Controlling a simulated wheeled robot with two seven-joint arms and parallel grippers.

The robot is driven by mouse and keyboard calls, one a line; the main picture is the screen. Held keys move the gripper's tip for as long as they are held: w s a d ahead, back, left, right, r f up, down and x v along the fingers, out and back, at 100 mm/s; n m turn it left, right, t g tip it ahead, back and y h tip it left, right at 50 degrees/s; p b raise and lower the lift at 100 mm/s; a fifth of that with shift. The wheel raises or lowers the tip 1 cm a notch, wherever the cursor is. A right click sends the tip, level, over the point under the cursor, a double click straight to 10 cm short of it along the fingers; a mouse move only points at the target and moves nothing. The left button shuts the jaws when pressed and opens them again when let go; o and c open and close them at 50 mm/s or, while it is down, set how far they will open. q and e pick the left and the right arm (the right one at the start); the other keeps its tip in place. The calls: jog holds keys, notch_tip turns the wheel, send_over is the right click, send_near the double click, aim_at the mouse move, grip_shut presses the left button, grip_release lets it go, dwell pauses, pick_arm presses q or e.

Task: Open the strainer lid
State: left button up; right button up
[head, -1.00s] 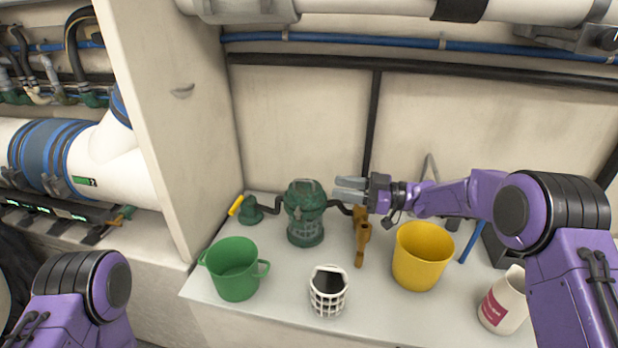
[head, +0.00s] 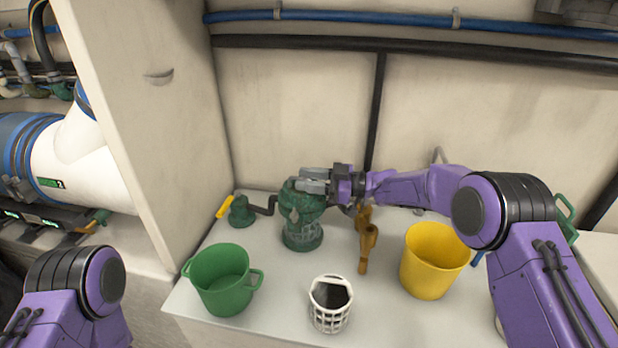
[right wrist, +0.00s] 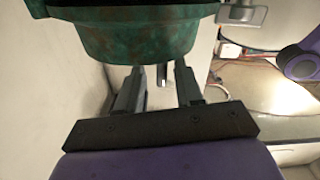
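The strainer (head: 302,235) is a green, weathered round body with a clear, caged-looking lower part, standing at the back of the white counter. Its green lid (head: 291,197) is on top, partly hidden by my right gripper (head: 313,180). The right gripper reaches in from the right, its two grey fingers over the lid's right side. In the right wrist view the fingers (right wrist: 158,88) stand apart, their tips close to the green rounded body (right wrist: 130,35); a small grey piece shows between them. I cannot tell whether they touch it. My left gripper is out of view.
On the counter (head: 280,320) stand a green two-handled bucket (head: 222,285), a white basket (head: 329,318) with dark contents, a yellow bucket (head: 432,275) and a brass valve (head: 367,245). A yellow-handled green fitting (head: 241,212) is left of the strainer. A wall panel (head: 150,130) rises at left.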

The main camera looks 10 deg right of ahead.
jog(key=shift+s, duration=0.1)
jog(key=shift+r, duration=0.1)
grip_shut()
jog(key=shift+r, duration=0.1)
